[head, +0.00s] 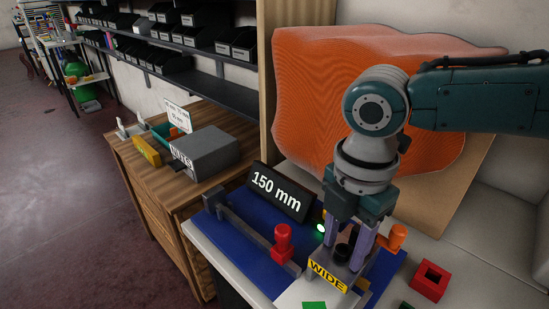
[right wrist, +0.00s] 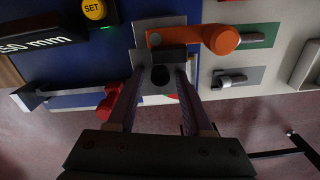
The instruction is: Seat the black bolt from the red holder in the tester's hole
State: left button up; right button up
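My right gripper (head: 345,262) points down over the grey tester block with the yellow WIDE label (head: 327,276). Its two purple-grey fingers stand on either side of a short black cylinder, which looks like the black bolt (head: 342,251). In the right wrist view the bolt's round dark end (right wrist: 160,76) sits between the fingertips (right wrist: 160,84), with a narrow gap beside it. The fingers look open around it. How deep the bolt sits in the hole is hidden. The red holder (head: 443,273), a square block with a dark opening, stands to the right. My left gripper is out of view.
A 150 mm display (head: 279,192) stands behind a slide with a red knob (head: 283,243). An orange handle (head: 396,236) is close to the right of my gripper. A yellow SET button (right wrist: 94,9) shows in the wrist view. A grey box (head: 207,152) stands on the wooden cabinet.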

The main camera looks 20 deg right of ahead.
aim_at(343, 249)
jog(key=shift+o, duration=0.8)
notch_tip(343, 249, up, 10)
jog(key=p, duration=0.2)
